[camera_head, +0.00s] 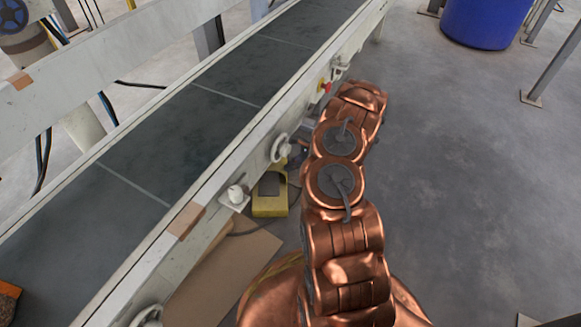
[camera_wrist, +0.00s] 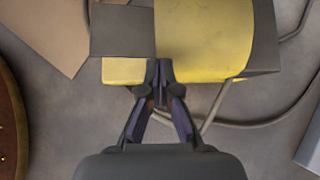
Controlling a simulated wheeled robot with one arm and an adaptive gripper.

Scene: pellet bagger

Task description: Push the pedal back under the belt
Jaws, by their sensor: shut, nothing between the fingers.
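The pedal (camera_head: 269,195) is a yellow foot switch with a grey plate, on the floor beside the belt's side frame. Part of it shows past the belt's edge. In the wrist view the yellow pedal (camera_wrist: 203,40) fills the top middle, its grey plate (camera_wrist: 122,32) to the left. My gripper (camera_wrist: 159,66) is shut and empty, its fingertips at the pedal's near edge; I cannot tell whether they touch it. In the head view my gripper is mostly hidden behind my copper arm. The belt (camera_head: 200,110) runs diagonally above the floor.
A cardboard sheet (camera_head: 225,275) lies on the floor near the pedal. A dark cable (camera_wrist: 255,123) curves over the floor beside it. Knobs and a red button (camera_head: 326,86) stick out from the belt frame. A blue barrel (camera_head: 486,20) stands at top right. The floor right of my arm is clear.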

